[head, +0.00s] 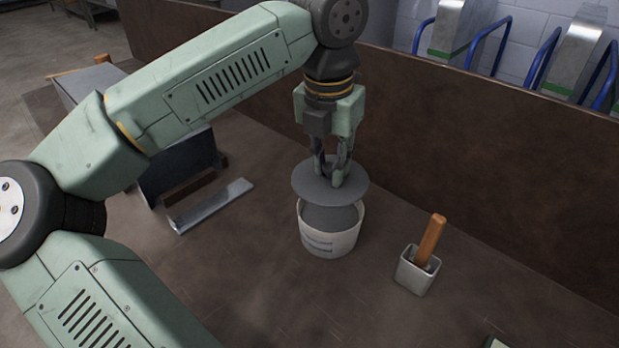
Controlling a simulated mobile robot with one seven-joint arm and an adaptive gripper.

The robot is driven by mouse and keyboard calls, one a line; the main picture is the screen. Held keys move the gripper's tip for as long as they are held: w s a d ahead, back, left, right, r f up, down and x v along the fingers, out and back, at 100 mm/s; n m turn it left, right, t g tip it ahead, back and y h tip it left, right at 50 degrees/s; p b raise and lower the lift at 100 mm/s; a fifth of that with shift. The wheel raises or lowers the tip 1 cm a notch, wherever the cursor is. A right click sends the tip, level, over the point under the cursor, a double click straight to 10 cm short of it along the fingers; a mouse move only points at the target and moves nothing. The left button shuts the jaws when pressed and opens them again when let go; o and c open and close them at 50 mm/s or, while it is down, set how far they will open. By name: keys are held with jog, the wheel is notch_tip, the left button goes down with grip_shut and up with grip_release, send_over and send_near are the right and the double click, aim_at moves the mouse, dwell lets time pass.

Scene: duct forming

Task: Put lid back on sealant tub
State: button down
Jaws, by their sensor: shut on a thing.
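The sealant tub (331,243) is a white round bucket with grey stripes on its side, standing upright on the brown bench. Grey sealant shows inside its open mouth. The lid (305,184) is a flat grey disc, held roughly level just above the tub and covering the back of its rim from view. A gap shows between the lid's front edge and the tub's front rim. My gripper (333,176) points down and is shut on the lid near its middle. The exact grip point on the lid is partly hidden by the fingers.
A small white square holder (414,277) with a wooden-handled tool (430,240) stands right of the tub. A metal channel piece (212,205) lies to the left, near a dark bent sheet form (178,166). A brown wall (480,130) runs behind.

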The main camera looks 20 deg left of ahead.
jog(key=shift+w+d, duration=0.15)
jog(key=shift+w, duration=0.1)
jog(key=shift+f+b, duration=2.25)
jog(key=shift+f, duration=0.9)
jog(key=shift+f+b, duration=0.15)
jog(key=shift+b, duration=0.65)
jog(key=c, duration=1.3)
grip_release()
jog(key=shift+c, duration=0.2)
jog(key=shift+o, duration=0.2)
jog(key=o, duration=0.4)
jog(key=shift+o, duration=0.2)
